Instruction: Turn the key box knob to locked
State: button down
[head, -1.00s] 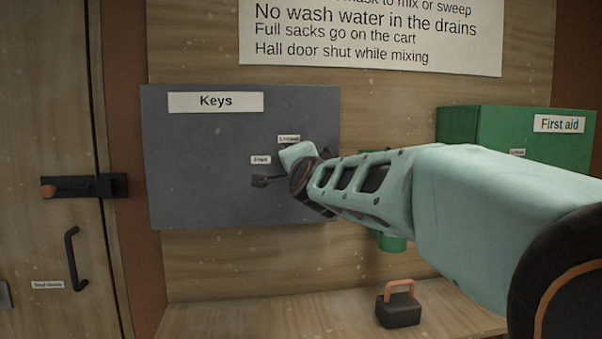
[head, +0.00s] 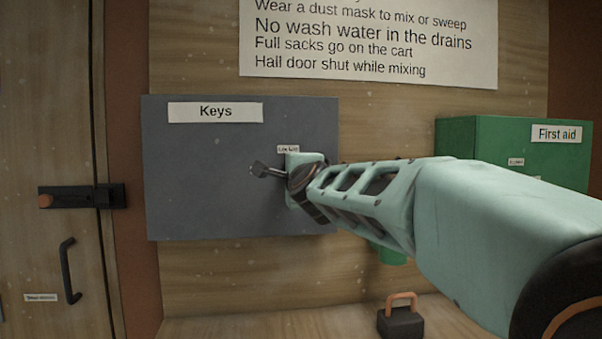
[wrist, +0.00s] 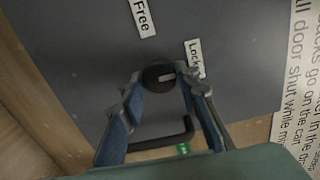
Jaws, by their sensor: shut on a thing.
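The grey key box (head: 190,190), labelled Keys, is on the wooden wall in the head view. Its dark round knob (wrist: 157,77) shows in the wrist view, between my fingertips. A light mark on the knob's face points right, toward the side of the Locked label (wrist: 195,59). The Free label (wrist: 142,17) is above the knob in that view. My gripper (wrist: 161,82) is shut on the knob, one finger on each side. In the head view my gripper (head: 270,172) is at the right part of the box front and hides the knob.
A dark bar handle (wrist: 163,139) shows between my fingers in the wrist view. A green first aid box (head: 470,150) is right of the key box, partly behind my arm. A black padlock-like block (head: 401,320) stands on the ledge below. A bolted door (head: 45,130) is at left.

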jog(key=shift+r, duration=0.15)
jog(key=c, duration=1.5)
grip_release()
